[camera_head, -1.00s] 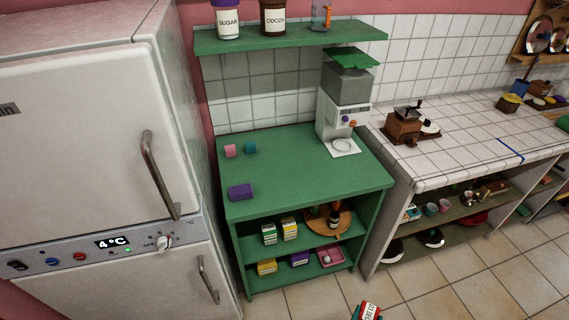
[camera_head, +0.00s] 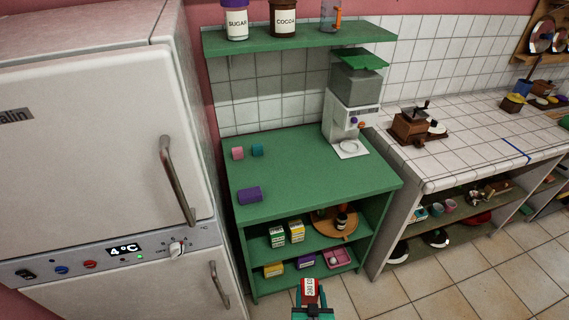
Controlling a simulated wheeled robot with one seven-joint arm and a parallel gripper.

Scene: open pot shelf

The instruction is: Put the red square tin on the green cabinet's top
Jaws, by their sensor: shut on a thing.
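The red tin (camera_head: 310,291), with a white label, is at the bottom of the view, in front of the green cabinet. My gripper (camera_head: 312,308) is shut on it, with teal parts on both sides of the tin's lower end. The tin is held in the air over the floor and appears below the level of the cabinet top. The green cabinet's top (camera_head: 310,185) has a wide bare area at its middle and front right. Part of the tin is hidden by my gripper.
A green shelf (camera_head: 300,40) hangs above. A white fridge (camera_head: 100,130) is on the left and a tiled counter (camera_head: 470,145) on the right.

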